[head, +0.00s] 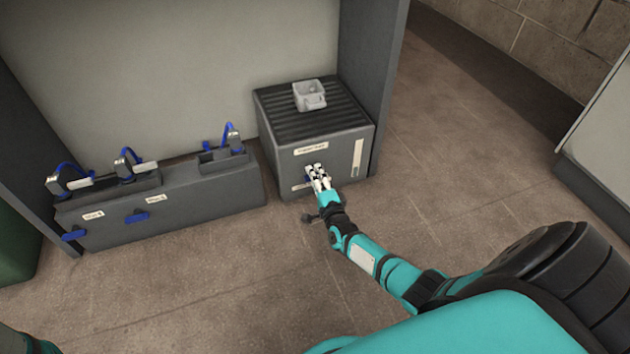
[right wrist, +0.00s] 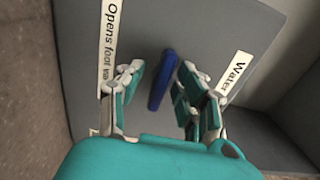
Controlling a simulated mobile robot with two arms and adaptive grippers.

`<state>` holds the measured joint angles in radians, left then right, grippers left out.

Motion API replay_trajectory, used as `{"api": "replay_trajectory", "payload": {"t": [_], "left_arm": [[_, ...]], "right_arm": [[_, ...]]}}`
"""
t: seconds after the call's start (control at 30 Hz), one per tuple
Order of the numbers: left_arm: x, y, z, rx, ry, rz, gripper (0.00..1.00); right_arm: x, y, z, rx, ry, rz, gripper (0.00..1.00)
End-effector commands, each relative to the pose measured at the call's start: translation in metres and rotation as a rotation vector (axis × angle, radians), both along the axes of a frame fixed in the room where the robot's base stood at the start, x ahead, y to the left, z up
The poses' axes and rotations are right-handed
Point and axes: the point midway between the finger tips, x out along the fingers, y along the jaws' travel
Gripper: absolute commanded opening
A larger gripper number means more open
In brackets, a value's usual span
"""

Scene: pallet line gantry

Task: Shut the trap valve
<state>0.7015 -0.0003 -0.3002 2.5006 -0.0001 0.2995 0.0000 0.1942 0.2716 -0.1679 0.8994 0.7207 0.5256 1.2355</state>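The dark grey box with a ribbed top (head: 340,150) stands on the floor, with labels on its front. My right gripper (head: 317,172) is at this front face. In the right wrist view a blue lever (right wrist: 161,80) stands out from the grey face (right wrist: 215,45), slightly tilted. My right gripper (right wrist: 162,82) is open there, with one finger on each side of the lever and a gap on both sides. In the head view the gripper hides most of the lever. I cannot see my left gripper.
A long grey unit (head: 190,195) stands left of the box, with blue levers and hose fittings. A small grey container (head: 309,95) sits on the box top. A dark upright panel (head: 375,85) stands close on the right. The floor in front is clear.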

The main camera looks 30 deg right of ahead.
Motion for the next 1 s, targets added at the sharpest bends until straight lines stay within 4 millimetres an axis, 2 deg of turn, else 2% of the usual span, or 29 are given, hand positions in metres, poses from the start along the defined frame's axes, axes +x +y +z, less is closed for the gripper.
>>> {"api": "replay_trajectory", "payload": {"t": [0.3, 0.57, 1.0], "left_arm": [[-0.0002, -0.0002, -0.0009, 0.001, -0.001, 0.000, 0.36], [-0.0002, -0.0002, -0.0009, 0.001, -0.001, 0.000, 0.36], [0.0001, -0.0002, -0.0003, 0.001, 0.000, 0.000, 0.36]], "right_arm": [[0.0022, -0.0007, 0.0003, -0.001, 0.000, 0.000, 0.34], [0.0020, -0.0006, 0.0003, -0.001, 0.000, 0.000, 0.00], [0.0018, -0.0004, 0.0001, -0.023, 0.007, -0.001, 0.00]]}}
